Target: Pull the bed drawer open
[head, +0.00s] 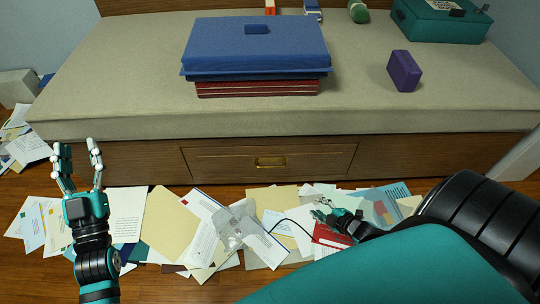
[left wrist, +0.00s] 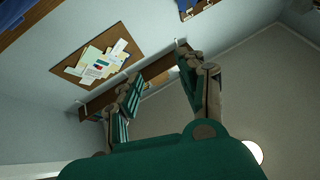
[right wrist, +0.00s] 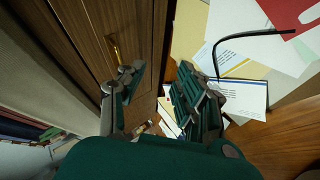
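The bed drawer (head: 225,164) is a dark wooden panel in the bed's front, and it looks shut and flush. Its small brass handle (head: 270,161) sits at its middle and also shows in the right wrist view (right wrist: 115,46). My right gripper (head: 327,213) is low in front of the bed, below and to the right of the handle in the head view. In the right wrist view its fingers (right wrist: 156,80) are spread and empty, apart from the handle. My left gripper (head: 77,150) is raised at the left, fingers pointing up, open and empty.
Papers and folders (head: 170,225) cover the floor before the bed, with a clear plastic object (head: 234,228) and a dark cable (head: 290,222) among them. On the mattress (head: 130,75) lie a blue case (head: 255,45), a purple block (head: 404,70) and a teal box (head: 440,20).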

